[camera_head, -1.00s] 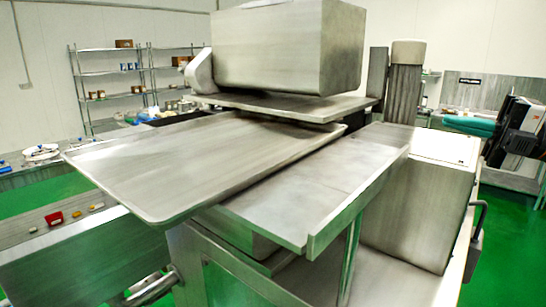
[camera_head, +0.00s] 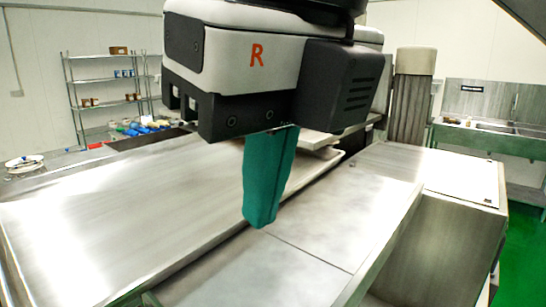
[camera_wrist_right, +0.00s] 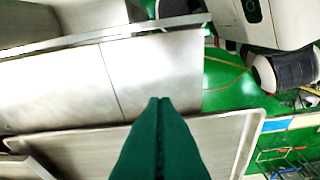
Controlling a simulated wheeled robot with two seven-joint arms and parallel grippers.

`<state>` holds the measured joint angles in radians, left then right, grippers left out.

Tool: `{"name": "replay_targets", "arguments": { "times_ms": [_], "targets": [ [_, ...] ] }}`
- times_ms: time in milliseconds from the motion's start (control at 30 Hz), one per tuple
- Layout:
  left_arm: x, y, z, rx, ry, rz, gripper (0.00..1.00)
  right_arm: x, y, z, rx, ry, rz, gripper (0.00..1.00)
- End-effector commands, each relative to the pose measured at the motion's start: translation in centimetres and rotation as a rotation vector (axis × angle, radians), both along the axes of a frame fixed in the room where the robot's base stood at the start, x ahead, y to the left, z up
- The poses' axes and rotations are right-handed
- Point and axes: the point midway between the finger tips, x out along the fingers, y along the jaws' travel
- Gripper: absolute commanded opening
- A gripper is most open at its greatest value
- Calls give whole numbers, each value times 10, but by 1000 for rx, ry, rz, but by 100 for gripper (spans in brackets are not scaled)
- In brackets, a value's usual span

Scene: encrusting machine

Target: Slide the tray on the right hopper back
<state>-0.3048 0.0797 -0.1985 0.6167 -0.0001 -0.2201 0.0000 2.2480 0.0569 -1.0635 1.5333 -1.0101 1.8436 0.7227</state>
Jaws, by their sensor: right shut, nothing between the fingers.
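The tray (camera_head: 110,210) is a wide, shallow metal sheet with a raised rim, on the left of the head view. It also shows along the bottom of the right wrist view (camera_wrist_right: 228,138). My right gripper (camera_head: 261,222) has teal fingers pressed together, pointing down, with nothing between them. The fingertips lie at the tray's long edge, beside a flat metal platform (camera_head: 335,235). In the right wrist view the fingertips (camera_wrist_right: 160,103) overlap the tray's rim. I cannot tell whether they touch it. My gripper body hides the upper hopper box. My left gripper is not in view.
A metal box housing (camera_head: 440,235) stands right of the platform, with a ribbed column (camera_head: 409,100) behind it. Wire shelves (camera_head: 105,95) stand at the back left, and a sink counter (camera_head: 490,135) at the back right. Green floor is open at far right.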

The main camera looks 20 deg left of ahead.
Motion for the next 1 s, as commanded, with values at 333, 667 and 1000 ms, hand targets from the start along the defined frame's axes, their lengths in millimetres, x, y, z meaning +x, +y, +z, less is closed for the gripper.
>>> {"name": "replay_targets", "arguments": {
  "times_ms": [333, 667, 1000],
  "targets": [
    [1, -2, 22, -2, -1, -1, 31, 10, 19, -62, 1, 6, 1, 0],
    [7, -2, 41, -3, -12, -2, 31, 27, 48, -64, 2, 4, 1, 0],
    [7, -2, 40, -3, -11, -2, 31, 28, 49, -65, 3, 4, 1, 0]
  ]
}}
